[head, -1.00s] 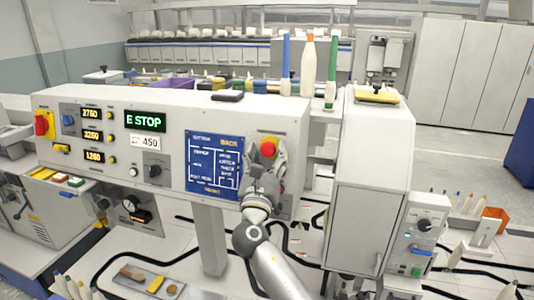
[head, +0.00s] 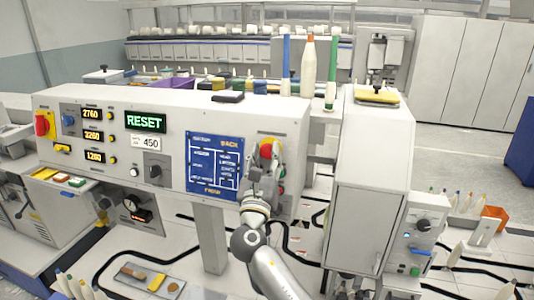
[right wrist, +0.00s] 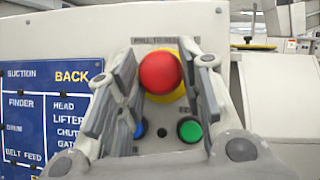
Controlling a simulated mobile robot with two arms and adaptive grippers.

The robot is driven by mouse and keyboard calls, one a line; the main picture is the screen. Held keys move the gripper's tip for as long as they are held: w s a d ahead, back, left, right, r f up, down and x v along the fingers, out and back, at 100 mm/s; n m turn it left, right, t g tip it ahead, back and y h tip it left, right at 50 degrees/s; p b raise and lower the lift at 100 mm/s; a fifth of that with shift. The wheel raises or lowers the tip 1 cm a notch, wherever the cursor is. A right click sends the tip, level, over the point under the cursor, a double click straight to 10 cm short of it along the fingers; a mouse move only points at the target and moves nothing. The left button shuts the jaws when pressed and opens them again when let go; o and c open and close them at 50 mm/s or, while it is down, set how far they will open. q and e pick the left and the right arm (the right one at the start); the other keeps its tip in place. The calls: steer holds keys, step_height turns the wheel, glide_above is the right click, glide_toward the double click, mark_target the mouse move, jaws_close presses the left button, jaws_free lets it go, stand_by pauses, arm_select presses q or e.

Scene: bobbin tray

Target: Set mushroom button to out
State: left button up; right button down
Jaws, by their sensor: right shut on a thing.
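The red mushroom button (head: 267,148) is on a yellow base at the right end of the white control panel (head: 170,192). In the right wrist view the red cap (right wrist: 160,73) shows in front of the yellow base. My right gripper (head: 264,160) is shut on the button, with one finger on each side of the cap. It also shows in the right wrist view (right wrist: 165,64). The panel display (head: 146,121) reads RESET in green. My left gripper is not in view.
A green button (right wrist: 190,131) and a blue button (right wrist: 139,129) sit just below the mushroom button. A blue diagram board (head: 214,165) is left of it. A tall white cabinet (head: 372,180) stands to the right.

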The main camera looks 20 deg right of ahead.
steer(key=c, duration=1.1)
jaws_free()
steer(key=shift+a, duration=0.1)
steer(key=shift+c, duration=0.2)
steer(key=shift+o, duration=0.9)
steer(key=shift+s, duration=0.2)
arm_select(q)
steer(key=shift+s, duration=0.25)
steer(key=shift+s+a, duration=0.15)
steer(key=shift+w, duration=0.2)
arm_select(e)
steer(key=v, duration=1.2)
